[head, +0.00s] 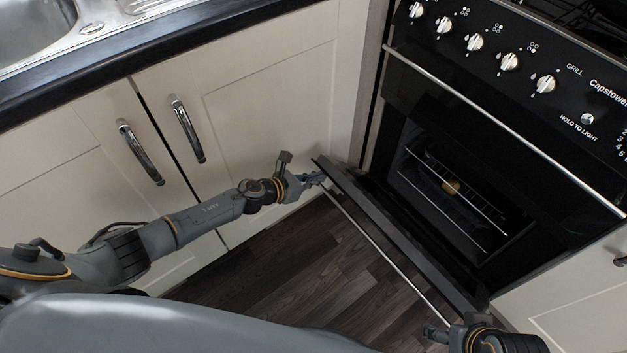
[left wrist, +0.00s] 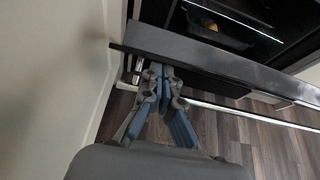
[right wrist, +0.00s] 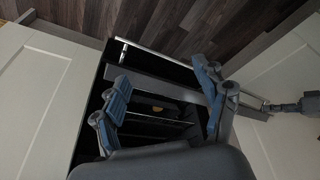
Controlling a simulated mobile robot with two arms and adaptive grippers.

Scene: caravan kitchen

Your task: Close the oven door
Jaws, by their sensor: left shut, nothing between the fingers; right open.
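The black oven (head: 450,150) stands at the right of the head view with its cavity exposed. Its oven door (head: 400,232) is hinged down and partly open, with a long silver handle bar (head: 390,258) along its outer side. My left gripper (head: 318,178) is shut and empty at the door's left top corner; in the left wrist view its fingertips (left wrist: 160,70) are at the door edge, and I cannot tell whether they touch. My right gripper (head: 436,333) is near the door's right end; in the right wrist view its fingers (right wrist: 165,90) are spread and empty, with the door beyond.
Cream cupboards (head: 265,90) with chrome handles (head: 188,130) stand left of the oven. Another cream cupboard (head: 570,300) stands at its right. A wire rack (head: 455,195) with a small yellowish item (head: 451,187) is inside the oven. The dark wood floor (head: 260,270) before the door is clear.

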